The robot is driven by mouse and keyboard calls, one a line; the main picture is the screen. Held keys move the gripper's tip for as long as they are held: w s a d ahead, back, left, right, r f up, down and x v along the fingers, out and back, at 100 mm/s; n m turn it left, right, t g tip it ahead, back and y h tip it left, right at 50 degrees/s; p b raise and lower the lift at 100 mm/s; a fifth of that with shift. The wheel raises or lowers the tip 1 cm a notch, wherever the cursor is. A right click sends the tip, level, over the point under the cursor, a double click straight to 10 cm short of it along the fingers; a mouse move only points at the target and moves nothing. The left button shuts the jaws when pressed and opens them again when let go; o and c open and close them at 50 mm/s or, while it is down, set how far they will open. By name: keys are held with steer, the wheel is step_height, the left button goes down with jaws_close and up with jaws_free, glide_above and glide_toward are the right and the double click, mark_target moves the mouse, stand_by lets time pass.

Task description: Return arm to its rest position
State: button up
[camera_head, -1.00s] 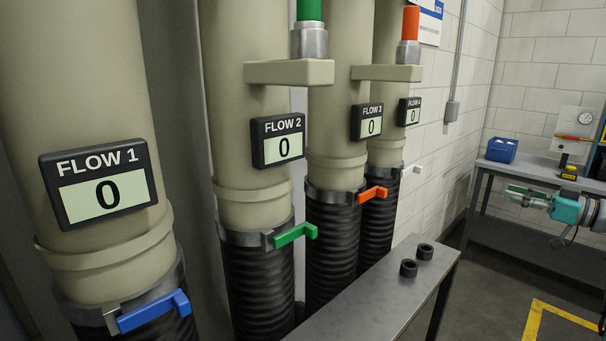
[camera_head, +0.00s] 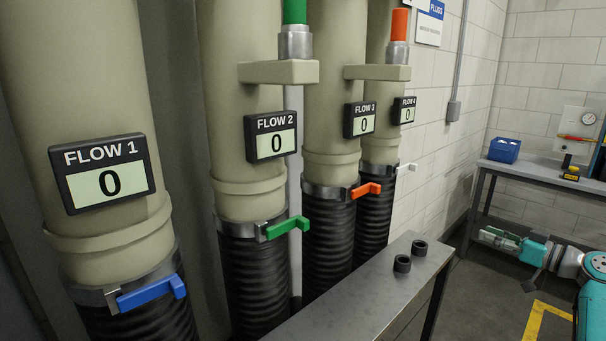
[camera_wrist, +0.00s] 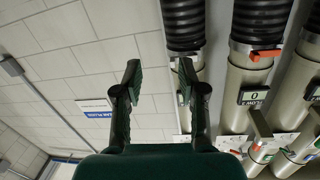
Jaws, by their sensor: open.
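My gripper (camera_head: 499,238) shows at the right of the head view, at the end of my teal arm, in front of the back workbench. In the wrist view my gripper (camera_wrist: 158,82) has its two dark green fingers apart, with nothing between them. Beyond the fingers the wrist view shows the white block wall and pipes with black ribbed hoses. My gripper touches nothing that I can see.
Beige pipes labelled FLOW 1 (camera_head: 108,182) to FLOW 4 stand at left, with blue (camera_head: 150,291), green (camera_head: 287,228) and orange (camera_head: 366,190) handles. A grey bench (camera_head: 350,300) holds two black rings. The back workbench (camera_head: 540,172) carries a blue bin (camera_head: 504,150). Floor between is clear.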

steer(key=s+a+f+m+h, duration=0.2)
steer(key=a+f, duration=0.2)
steer(key=f, duration=0.5)
steer(key=s+a+f+m+h, duration=0.1)
steer(key=a+f+m, duration=0.1)
steer(key=a+f, duration=0.45)
steer(key=s+a+f+m+h, duration=0.1)
steer(key=s+a+f+h, duration=0.15)
steer(key=f, duration=0.85)
steer(key=s+a+f+m+g+h, duration=0.2)
steer(key=s+a+f+m+h, duration=0.1)
steer(key=s+a+f, duration=1.05)
steer(key=s+a+h, duration=0.1)
steer(key=s+a, duration=0.2)
steer(key=s, duration=0.8)
steer(key=s+a+h, duration=0.1)
steer(key=s+a, duration=0.2)
steer(key=s, duration=0.9)
steer(key=s+a+r+n+t+y, duration=0.1)
steer(key=s+a+r+n+t, duration=0.1)
steer(key=s+r, duration=1.5)
steer(key=shift+s+a+r+n, duration=0.3)
steer(key=shift+a+n, duration=0.3)
steer(key=shift+a, duration=0.15)
